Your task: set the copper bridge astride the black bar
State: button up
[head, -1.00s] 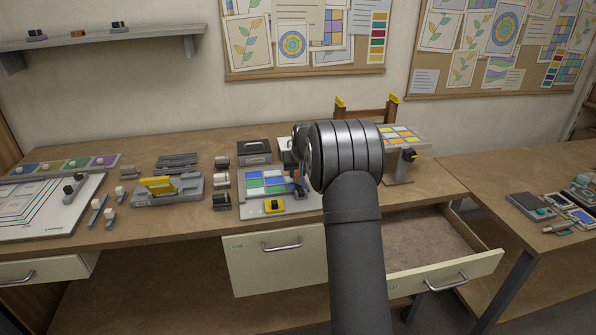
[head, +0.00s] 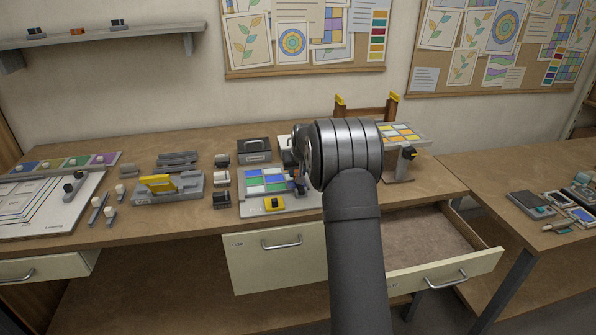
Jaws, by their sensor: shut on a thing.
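My gripper (head: 299,187) is low over the right part of the panel of coloured glass tiles (head: 250,208). My own arm hides most of it. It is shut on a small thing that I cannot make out. I cannot pick out the copper bridge with certainty; it may be what the jaws hold. The black bar cannot be told apart either; the area around the fingertips is dark and partly covered.
A dark box (head: 254,150) is behind. An open drawer (head: 445,275) juts out at the right.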

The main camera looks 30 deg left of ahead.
jog(key=shift+f, duration=0.1)
dwell(0.3)
jog(key=shift+f, duration=0.8)
jog(key=o, duration=1)
jog(key=shift+o, duration=0.2)
jog(key=shift+r, duration=0.15)
jog(key=shift+r, duration=3.4)
